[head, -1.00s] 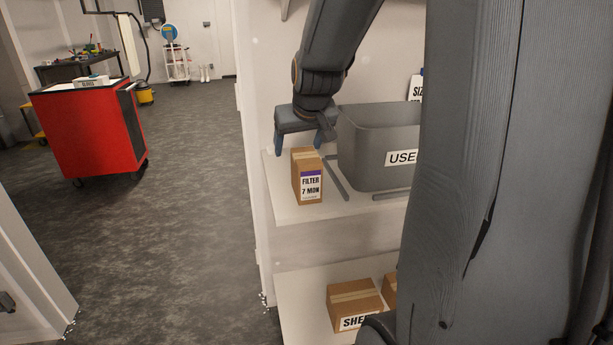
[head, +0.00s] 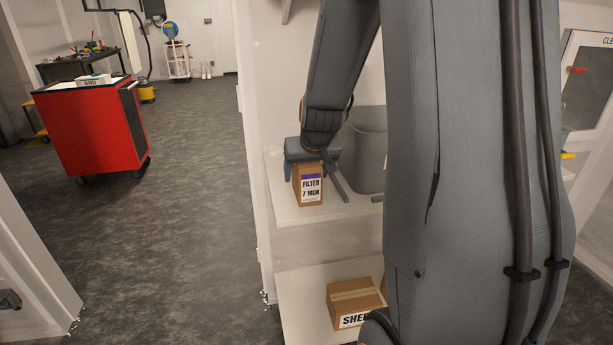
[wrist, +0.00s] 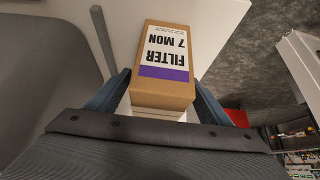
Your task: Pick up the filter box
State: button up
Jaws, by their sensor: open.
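The filter box (head: 309,190) is a small brown carton with a white label reading "FILTER 7 MON" and a purple stripe. It stands upright on the white upper shelf (head: 285,216), near its left end. My gripper (head: 305,172) is at the box's top, pointing down. In the wrist view the filter box (wrist: 167,62) sits between the two blue fingers, one on each side. The fingers look open, and I cannot tell whether either touches the box. The box's upper part is hidden by my gripper in the head view.
A grey bin (head: 365,150) stands just right of the box, partly behind my arm. A grey strip (head: 335,182) lies on the shelf between them. A carton (head: 352,302) sits on the lower shelf. A red cart (head: 90,130) stands across the open floor at left.

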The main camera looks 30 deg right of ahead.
jog(key=shift+w+d+f, duration=0.1)
jog(key=shift+w+f, duration=0.2)
jog(key=shift+f, duration=0.2)
jog(key=c, duration=1.2)
jog(key=shift+c, duration=0.4)
jog(key=shift+r, duration=0.1)
